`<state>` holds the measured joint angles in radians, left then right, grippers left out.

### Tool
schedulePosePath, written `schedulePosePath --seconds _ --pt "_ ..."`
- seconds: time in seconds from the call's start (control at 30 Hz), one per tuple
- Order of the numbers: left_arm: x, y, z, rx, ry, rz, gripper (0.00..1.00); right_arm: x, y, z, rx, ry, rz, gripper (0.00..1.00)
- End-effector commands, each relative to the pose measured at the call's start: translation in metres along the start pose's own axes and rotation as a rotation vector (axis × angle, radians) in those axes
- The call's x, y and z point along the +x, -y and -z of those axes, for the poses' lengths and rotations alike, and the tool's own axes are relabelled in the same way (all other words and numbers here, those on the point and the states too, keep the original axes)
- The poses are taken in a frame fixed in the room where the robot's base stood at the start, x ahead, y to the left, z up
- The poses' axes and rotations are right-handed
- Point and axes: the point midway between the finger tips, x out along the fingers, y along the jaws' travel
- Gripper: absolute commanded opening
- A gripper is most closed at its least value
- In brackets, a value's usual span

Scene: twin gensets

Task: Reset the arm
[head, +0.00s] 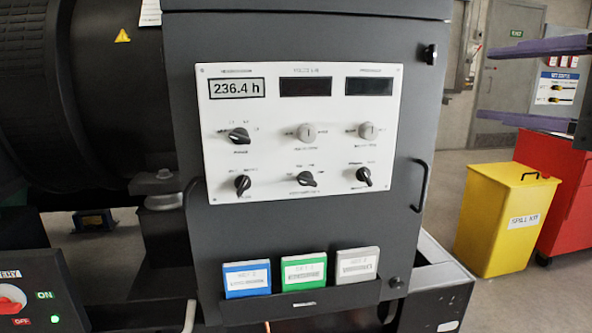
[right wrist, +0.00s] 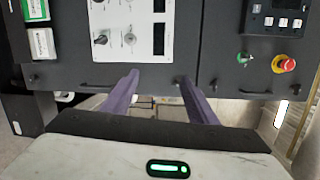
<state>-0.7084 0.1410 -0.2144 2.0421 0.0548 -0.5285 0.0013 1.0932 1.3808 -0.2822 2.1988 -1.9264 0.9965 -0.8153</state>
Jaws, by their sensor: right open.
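My right gripper (head: 482,84) is at the upper right of the head view, its two purple fingers spread apart and pointing left. It is open, with nothing seen between the fingers, and is right of the grey control cabinet (head: 300,225). In the right wrist view the gripper (right wrist: 159,76) also shows open, its fingers reaching towards the cabinet front; I cannot tell whether they touch anything. My left gripper is not in view.
The cabinet has a white panel (head: 290,150) with several knobs, a door handle (head: 421,186), and blue, green and grey cards in a holder (head: 305,301). A yellow spill kit bin (head: 505,220) and red cabinet (head: 570,190) stand right. A red emergency stop (right wrist: 284,64) shows in the wrist view.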

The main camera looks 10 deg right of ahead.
Motion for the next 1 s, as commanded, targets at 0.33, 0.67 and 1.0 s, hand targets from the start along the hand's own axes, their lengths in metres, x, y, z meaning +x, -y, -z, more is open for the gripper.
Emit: schedulePosePath --seconds 0.33,0.67,1.0 --pt "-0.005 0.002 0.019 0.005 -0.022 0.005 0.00 0.047 -0.086 -0.085 0.512 0.379 -0.242 0.53" --pt "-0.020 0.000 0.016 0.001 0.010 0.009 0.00 0.074 -0.172 -0.139 1.960 0.691 -0.539 0.53" --pt "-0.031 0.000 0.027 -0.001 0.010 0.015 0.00 0.078 -0.385 -0.057 -2.718 -0.108 0.095 0.53"
